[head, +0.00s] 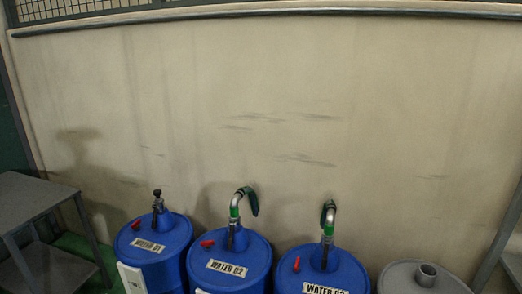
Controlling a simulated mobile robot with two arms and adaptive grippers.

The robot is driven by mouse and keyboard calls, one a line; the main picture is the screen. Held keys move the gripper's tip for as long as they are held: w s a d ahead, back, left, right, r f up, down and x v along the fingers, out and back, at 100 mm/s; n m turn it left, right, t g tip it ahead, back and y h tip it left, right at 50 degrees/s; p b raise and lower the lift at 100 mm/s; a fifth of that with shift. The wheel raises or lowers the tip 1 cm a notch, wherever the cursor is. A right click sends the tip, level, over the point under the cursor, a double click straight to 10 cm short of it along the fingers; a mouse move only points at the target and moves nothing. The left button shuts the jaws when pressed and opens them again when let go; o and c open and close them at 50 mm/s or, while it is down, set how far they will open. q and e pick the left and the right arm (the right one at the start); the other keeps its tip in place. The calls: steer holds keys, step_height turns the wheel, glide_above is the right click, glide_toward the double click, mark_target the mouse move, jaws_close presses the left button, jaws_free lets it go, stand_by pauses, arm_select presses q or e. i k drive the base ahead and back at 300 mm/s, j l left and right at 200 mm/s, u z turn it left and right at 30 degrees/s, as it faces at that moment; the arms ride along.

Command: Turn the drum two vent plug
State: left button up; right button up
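The drum labelled "WATER 02" (228,281) is a blue drum at the lower middle left. A small red vent plug (207,243) lies on the left of its lid, pointing roughly left to right. A metal pipe with a green band (235,212) rises from the lid and bends to the right, ending in a dark green nozzle. The lower part of the drum is cut off by the picture's edge. Neither of my grippers is in view.
The blue "WATER 01" drum (176,234) stands left, another blue drum (344,276) right, each with a red plug. A grey drum (398,279) is further right. A dark table (28,197) stands far left. A bare wall (380,120) is behind.

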mark_target(207, 244)
steer(key=i+j, duration=0.4)
steer(key=i, duration=0.2)
steer(key=i+j+z, duration=0.1)
steer(key=i+j, duration=0.3)
steer(key=i, duration=0.2)
